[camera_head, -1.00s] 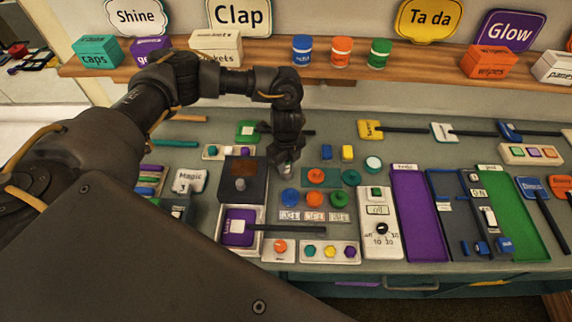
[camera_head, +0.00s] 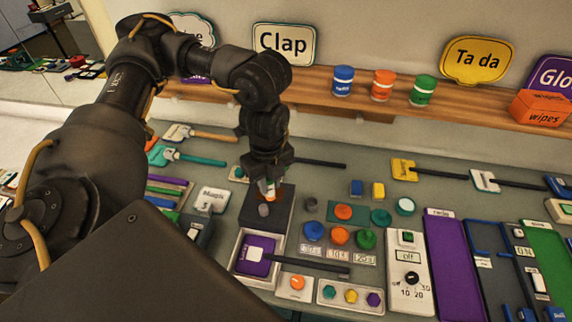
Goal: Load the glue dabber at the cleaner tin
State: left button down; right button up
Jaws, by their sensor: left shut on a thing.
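My left gripper (camera_head: 268,184) points down and is shut on a small pale, upright piece (camera_head: 267,193), which looks like the glue dabber; the fingers hide much of it. It is over the back part of a dark square block (camera_head: 283,217), probably the cleaner tin. A copper-brown patch (camera_head: 284,189) on this block shows partly behind the gripper. A grey knob (camera_head: 264,210) sits nearer the block's front. I cannot tell whether the held piece touches the block. My right gripper is not in view.
A white tray with a purple paddle (camera_head: 255,262) lies in front of the block. A small dark cylinder (camera_head: 311,204) and coloured round pieces (camera_head: 340,236) stand to the right. A switch box (camera_head: 406,275) is farther right. Jars (camera_head: 382,86) stand on the shelf behind.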

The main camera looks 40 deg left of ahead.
pick_arm(q)
jog(key=shift+s+a+r, duration=0.25)
jog(key=shift+s, duration=0.25)
jog(key=shift+w+d+n, duration=0.25)
jog(key=shift+w+n, duration=0.1)
jog(key=shift+n, duration=0.15)
jog(key=w+d+r+n+b, duration=0.4)
jog(key=w+d+r+n, duration=0.4)
jog(key=n, duration=0.9)
jog(key=shift+w+d+b, duration=0.15)
jog(key=shift+d+b, duration=0.05)
jog(key=shift+b, duration=0.15)
